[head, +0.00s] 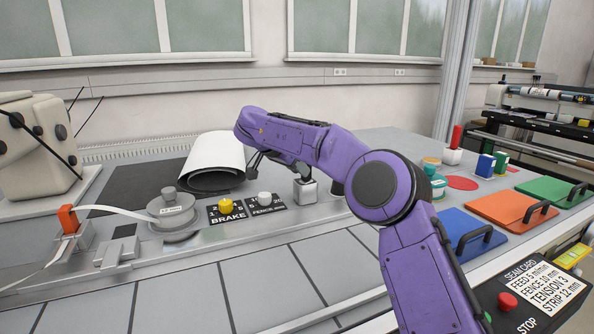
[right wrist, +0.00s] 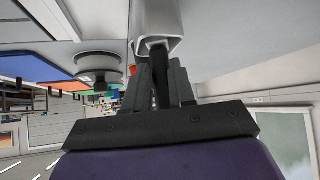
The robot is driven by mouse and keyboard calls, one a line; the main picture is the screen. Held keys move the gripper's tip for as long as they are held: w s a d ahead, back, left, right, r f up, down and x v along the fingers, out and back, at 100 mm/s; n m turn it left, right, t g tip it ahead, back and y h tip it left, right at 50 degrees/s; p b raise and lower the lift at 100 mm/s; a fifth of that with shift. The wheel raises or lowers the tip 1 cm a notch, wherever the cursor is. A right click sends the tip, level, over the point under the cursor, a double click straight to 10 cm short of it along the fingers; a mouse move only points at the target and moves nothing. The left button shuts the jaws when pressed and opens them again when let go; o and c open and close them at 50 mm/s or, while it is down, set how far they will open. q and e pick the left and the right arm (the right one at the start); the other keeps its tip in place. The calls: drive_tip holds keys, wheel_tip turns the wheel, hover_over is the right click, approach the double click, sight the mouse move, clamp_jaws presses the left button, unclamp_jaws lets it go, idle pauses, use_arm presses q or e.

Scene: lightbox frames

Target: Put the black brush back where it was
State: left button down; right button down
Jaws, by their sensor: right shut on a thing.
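My right gripper (head: 302,174) points down at a small silver-grey block (head: 306,192) on the table, below my forearm. In the right wrist view the fingers (right wrist: 158,62) are shut on a narrow dark piece, which seems to be the black brush (right wrist: 157,48). Most of it is hidden between the fingers. Its end meets the pale grey block (right wrist: 160,18), which looks like an open holder; I cannot tell how deep it sits. My left gripper is in neither view.
A white roll (head: 212,152) lies left of my gripper, with the BRAKE plate (head: 228,219) and its yellow knob in front. A dark upright object (head: 338,188) stands just right of the block, partly hidden. Blue (head: 455,228), orange (head: 490,208) and green boards lie at right.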

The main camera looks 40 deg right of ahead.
drive_tip(key=c, duration=0.9)
unclamp_jaws()
drive_tip(key=shift+f, duration=0.15)
drive_tip(key=shift+c, duration=0.2)
drive_tip(key=p+v, duration=0.2)
drive_tip(key=v, duration=1)
drive_tip(key=shift+w, duration=0.1)
drive_tip(key=shift+r+p, duration=0.25)
drive_tip(key=shift+p, duration=0.1)
